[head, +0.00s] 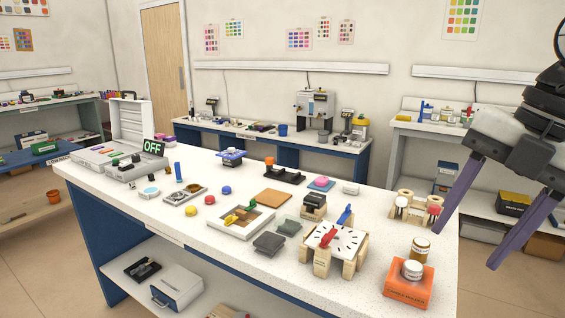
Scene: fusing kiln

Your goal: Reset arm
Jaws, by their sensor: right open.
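My right gripper (468,230) comes in from the upper right in the head view. Its two long purple fingers are spread apart with nothing between them. It hangs in the air at the right end of the white table (130,194), apart from the things on it. My left gripper is not in view.
An orange box (405,291) with a jar on top and an amber jar (419,249) stand at the table's right end. A clock-like dial on wooden blocks (336,241) is left of them. An OFF sign (152,147) stands at the far left. Benches line the walls.

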